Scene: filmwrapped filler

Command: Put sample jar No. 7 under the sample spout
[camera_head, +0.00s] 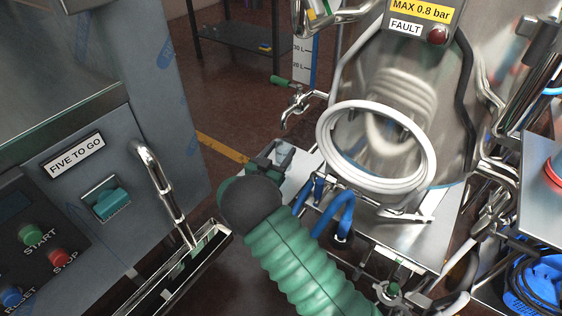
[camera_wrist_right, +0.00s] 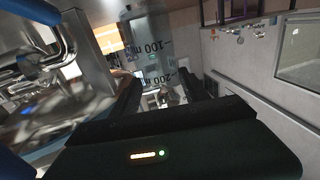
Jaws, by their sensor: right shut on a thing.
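My right gripper (camera_head: 272,158) reaches away from me at the centre of the head view, below the tap-like sample spout (camera_head: 297,105) with its green handle. In the right wrist view, a clear jar (camera_wrist_right: 146,42) with dark 100 and 200 volume marks stands out beyond the dark fingers of that gripper (camera_wrist_right: 165,95), which is shut on it. I cannot read a number 7 on it. In the head view the jar is hidden or too small to make out. The spout is apart from the gripper. My left gripper is not in view.
A steel tank (camera_head: 400,85) with a white ring stands right of the spout. A grey machine panel (camera_head: 75,160) with START and STOP buttons is at left, a bent steel pipe (camera_head: 160,185) beside it. Blue hoses (camera_head: 340,215) lie close right of my arm.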

